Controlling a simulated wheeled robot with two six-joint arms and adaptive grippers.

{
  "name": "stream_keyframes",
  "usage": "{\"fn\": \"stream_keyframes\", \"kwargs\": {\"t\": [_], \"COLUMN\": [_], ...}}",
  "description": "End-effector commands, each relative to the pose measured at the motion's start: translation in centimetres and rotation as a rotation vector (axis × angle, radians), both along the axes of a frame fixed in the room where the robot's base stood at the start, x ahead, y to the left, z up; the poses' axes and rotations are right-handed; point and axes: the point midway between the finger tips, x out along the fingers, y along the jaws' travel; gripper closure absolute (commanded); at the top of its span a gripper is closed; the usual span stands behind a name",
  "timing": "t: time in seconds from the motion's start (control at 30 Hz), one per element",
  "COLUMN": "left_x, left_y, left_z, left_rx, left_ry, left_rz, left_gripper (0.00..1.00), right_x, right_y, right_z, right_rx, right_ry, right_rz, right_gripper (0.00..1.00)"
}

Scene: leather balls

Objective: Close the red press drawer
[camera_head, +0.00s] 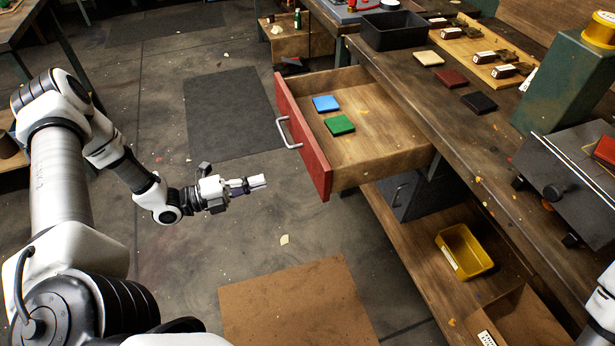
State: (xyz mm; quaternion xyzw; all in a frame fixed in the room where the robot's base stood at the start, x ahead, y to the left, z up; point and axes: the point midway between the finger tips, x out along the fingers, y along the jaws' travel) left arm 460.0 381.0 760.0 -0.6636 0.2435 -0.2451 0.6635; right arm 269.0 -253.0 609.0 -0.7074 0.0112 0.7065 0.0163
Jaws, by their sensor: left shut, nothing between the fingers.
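The red press drawer (303,137) is pulled well out from under the workbench, its red front facing left. A metal handle (287,133) is fixed on that front. A blue square (326,103) and a green square (340,125) lie inside the drawer. My left gripper (258,182) is shut and empty, to the left of the drawer front and near its lower near end, apart from it. It points to the right. My right gripper is out of view; only a bit of white arm shows at the lower right edge.
The workbench (440,110) carries a black bin (393,30), several small squares, a wooden board (478,52) and a green box (570,80). A yellow bin (464,251) stands on the lower shelf. Open floor with a dark mat (232,113) lies left of the drawer.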

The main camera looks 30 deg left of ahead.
Motion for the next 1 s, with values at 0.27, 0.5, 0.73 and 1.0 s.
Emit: {"fn": "stream_keyframes", "kwargs": {"t": [0.27,0.5,0.73,1.0], "left_x": [4.6,8.0,9.1,9.1], "left_y": [-4.2,-7.0,-7.9,-7.9], "left_z": [-0.3,-0.1,-0.1,-0.1], "left_rx": [0.003,0.003,0.001,0.001], "left_ry": [0.001,0.002,0.002,0.002], "left_rz": [-0.008,-0.005,-0.001,-0.001], "left_gripper": [1.00,1.00,1.00,1.00], "right_x": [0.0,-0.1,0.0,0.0], "right_y": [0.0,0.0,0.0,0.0], "right_z": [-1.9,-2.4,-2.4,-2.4], "right_rx": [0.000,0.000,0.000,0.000], "right_ry": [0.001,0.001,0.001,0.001], "right_rz": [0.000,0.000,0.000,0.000], "right_gripper": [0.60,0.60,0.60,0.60]}}
